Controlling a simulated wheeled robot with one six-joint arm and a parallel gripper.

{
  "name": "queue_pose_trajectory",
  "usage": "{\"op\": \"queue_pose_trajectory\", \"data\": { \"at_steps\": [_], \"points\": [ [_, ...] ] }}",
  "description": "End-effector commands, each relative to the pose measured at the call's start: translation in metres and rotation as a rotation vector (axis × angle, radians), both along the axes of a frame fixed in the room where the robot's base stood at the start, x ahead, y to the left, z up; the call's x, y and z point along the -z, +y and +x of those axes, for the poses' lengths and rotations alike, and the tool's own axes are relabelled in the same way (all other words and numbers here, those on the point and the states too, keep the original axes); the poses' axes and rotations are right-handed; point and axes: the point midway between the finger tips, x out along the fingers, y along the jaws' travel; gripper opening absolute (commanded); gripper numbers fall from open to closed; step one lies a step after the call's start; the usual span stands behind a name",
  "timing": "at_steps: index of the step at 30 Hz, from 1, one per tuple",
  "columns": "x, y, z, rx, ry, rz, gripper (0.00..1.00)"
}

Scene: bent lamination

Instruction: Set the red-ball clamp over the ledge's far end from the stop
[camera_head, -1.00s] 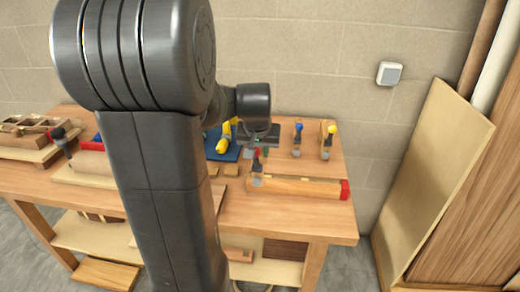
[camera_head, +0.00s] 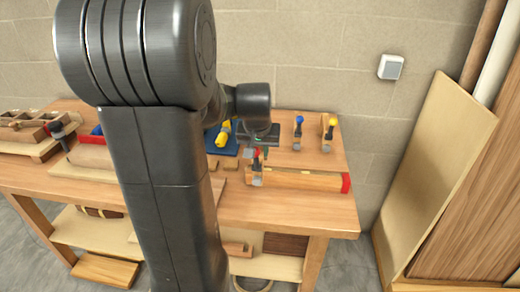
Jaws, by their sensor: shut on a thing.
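The red-ball clamp (camera_head: 257,167) is upright in my gripper (camera_head: 258,149), which is shut on it; the fingertips are small and partly hidden. Its grey lower part overlaps the left end of the long wooden ledge (camera_head: 305,181) on the bench. I cannot tell whether the clamp touches the ledge or hangs just above or in front of it. The red stop (camera_head: 346,183) is at the ledge's right end, away from the clamp.
Clamps with a blue ball (camera_head: 298,132) and a yellow ball (camera_head: 327,134) stand behind the ledge. A yellow tool (camera_head: 223,134) lies on a blue mat (camera_head: 232,150) to the left. My arm hides the bench's middle. Bare bench (camera_head: 300,212) lies before the ledge.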

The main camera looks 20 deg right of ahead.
Motion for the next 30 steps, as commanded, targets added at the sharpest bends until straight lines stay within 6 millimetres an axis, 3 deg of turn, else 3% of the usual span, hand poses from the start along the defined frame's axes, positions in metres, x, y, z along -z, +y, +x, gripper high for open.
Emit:
{"op": "queue_pose_trajectory", "data": {
  "at_steps": [30],
  "points": [
    [0.037,0.0,0.0,0.0,-0.001,-0.001,0.0]
  ]
}}
